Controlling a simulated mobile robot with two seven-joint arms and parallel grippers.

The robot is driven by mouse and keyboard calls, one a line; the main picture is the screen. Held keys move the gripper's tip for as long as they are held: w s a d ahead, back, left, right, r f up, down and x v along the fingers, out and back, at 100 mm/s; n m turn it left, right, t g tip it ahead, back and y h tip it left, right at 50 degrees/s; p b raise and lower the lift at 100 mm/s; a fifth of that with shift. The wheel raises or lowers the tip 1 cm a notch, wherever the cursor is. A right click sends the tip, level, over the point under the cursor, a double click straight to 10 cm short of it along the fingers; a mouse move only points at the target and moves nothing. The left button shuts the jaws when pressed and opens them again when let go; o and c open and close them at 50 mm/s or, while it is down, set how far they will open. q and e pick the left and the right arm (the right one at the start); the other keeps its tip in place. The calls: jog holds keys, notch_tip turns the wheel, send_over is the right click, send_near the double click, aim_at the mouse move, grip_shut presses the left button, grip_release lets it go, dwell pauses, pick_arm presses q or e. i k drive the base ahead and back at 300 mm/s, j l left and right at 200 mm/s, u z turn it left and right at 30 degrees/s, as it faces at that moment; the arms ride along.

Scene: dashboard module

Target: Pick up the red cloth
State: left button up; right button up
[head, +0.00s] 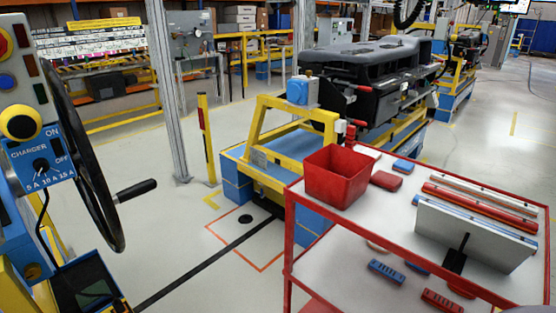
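A small red folded-looking piece (386,181), which appears to be the red cloth, lies flat on the white top of the red-framed cart (410,222). It is just right of the red open bin (336,178), with a similar blue piece (403,166) behind it. At this size I cannot make out its fabric. Neither of my grippers shows in the head view.
A tilted white panel (476,236) and red and white bars (480,206) take up the cart's right side. Red and blue blocks (386,272) lie on its lower shelf. A black handwheel (88,160) stands at left. Floor between is clear.

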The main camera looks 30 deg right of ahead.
aim_at(390, 182)
jog(key=z, duration=1.7)
jog(key=i+j+z, duration=0.1)
jog(key=j+z, duration=0.6)
jog(key=z, duration=0.2)
jog(key=j+z, duration=0.45)
jog(key=l, duration=0.05)
